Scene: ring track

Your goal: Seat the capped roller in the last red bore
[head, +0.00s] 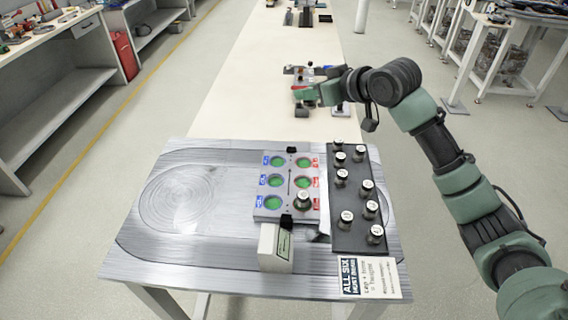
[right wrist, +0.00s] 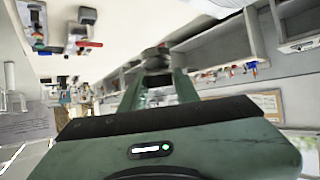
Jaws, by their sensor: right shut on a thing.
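The bore plate (head: 289,190) lies on the metal table, with blue labels on its left column and red labels on its right. Green shows in the three blue bores and in the upper red bore (head: 303,162) and middle red bore (head: 304,182). A capped roller (head: 302,199) stands at the lower red bore. My right gripper (head: 304,93) is beyond the plate, above the long pale bench. In the right wrist view its fingers are shut on a small dark, round-topped thing (right wrist: 156,57), probably a capped roller; its details are unclear. My left gripper is not in view.
A dark tray (head: 351,228) with several capped rollers stands right of the plate. A white block (head: 275,248) and a printed card (head: 371,279) are at the front. Small items lie on the bench (head: 240,105) around my right gripper. The table's left side is clear.

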